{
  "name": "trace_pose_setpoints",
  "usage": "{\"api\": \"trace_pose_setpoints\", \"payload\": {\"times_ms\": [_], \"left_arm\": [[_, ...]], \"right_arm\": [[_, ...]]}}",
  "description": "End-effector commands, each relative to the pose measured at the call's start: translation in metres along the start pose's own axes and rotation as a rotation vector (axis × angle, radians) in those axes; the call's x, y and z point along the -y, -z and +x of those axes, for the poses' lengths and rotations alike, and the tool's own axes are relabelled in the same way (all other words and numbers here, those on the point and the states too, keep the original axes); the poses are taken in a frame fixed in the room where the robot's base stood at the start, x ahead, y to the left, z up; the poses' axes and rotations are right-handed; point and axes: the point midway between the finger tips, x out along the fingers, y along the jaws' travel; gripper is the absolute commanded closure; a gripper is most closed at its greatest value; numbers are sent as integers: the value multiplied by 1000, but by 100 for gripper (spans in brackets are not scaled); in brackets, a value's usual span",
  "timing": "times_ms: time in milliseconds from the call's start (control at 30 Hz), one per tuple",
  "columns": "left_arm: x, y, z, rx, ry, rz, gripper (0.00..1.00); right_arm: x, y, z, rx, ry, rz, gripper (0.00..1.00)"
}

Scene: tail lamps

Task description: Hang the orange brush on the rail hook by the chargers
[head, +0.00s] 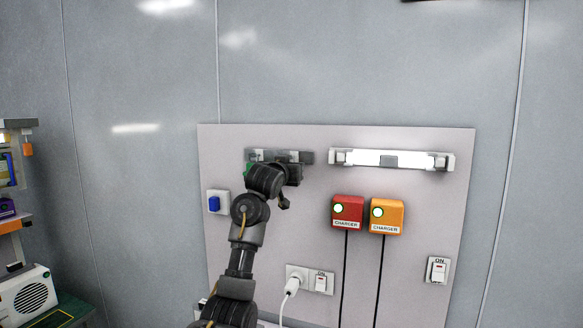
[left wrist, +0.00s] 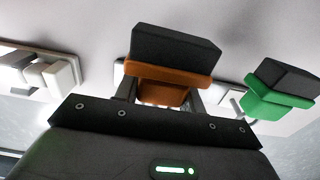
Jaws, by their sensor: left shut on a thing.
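The orange brush (left wrist: 165,83), with a dark block of bristles, is between the fingers of my left gripper (left wrist: 160,98) in the left wrist view. The gripper is shut on it, close to the wall panel. In the head view my left arm (head: 264,182) reaches up to the dark rail (head: 307,157) and hides the brush. I cannot tell whether the brush touches a hook. A green brush (left wrist: 270,104) is beside it in the wrist view, apart from it. A red charger (head: 347,212) and an orange charger (head: 386,216) are mounted to the lower right. My right gripper is out of view.
A bright lamp bar (head: 391,160) is on the panel (head: 440,200) right of the rail. A blue socket (head: 214,203) is left of my arm. A white plug (head: 293,284) and a switch (head: 438,270) sit lower. A shelf unit (head: 14,222) stands at the far left.

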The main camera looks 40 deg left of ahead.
Motion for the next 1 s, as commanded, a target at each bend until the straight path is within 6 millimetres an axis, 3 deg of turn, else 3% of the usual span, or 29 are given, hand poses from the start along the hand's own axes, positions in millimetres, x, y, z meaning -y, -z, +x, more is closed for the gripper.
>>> {"api": "trace_pose_setpoints", "payload": {"times_ms": [433, 467, 633, 1000], "left_arm": [[0, -9, 1, 18, 2, 6, 84], [0, -9, 1, 19, 2, 6, 56], [0, -7, 1, 15, 2, 5, 35], [0, -7, -7, 7, 1, 2, 35]], "right_arm": [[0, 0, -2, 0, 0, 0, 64], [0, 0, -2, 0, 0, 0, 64], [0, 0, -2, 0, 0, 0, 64], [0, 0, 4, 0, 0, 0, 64]]}}
